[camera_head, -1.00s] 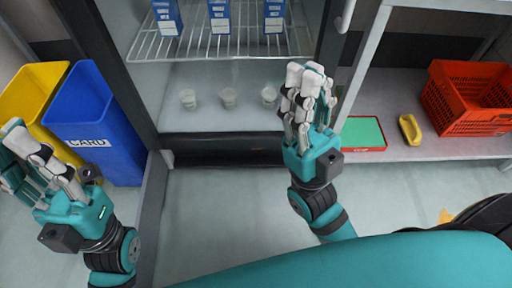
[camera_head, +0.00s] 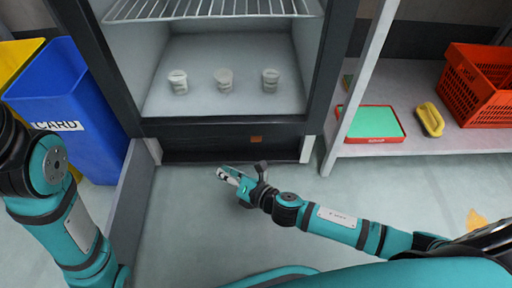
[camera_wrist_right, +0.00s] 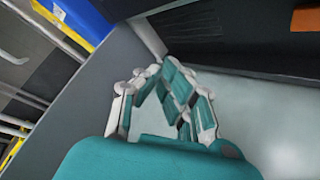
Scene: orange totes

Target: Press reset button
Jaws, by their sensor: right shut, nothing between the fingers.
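A small orange rectangle (camera_head: 256,139), the only button-like thing in view, is on the dark lower front of the open fridge cabinet (camera_head: 225,128). It also shows at the top right of the right wrist view (camera_wrist_right: 306,19). My right gripper (camera_head: 227,174) is low in front of the dark base, below and left of the orange rectangle and apart from it. In the right wrist view its fingers (camera_wrist_right: 165,85) are drawn together, with nothing between them. My left arm shows at the left edge, but its gripper is out of view.
A blue bin (camera_head: 65,110) is at the left. At right, a low shelf (camera_head: 400,148) holds a green-and-red tray (camera_head: 374,122), a yellow object (camera_head: 430,119) and a red crate (camera_head: 475,85).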

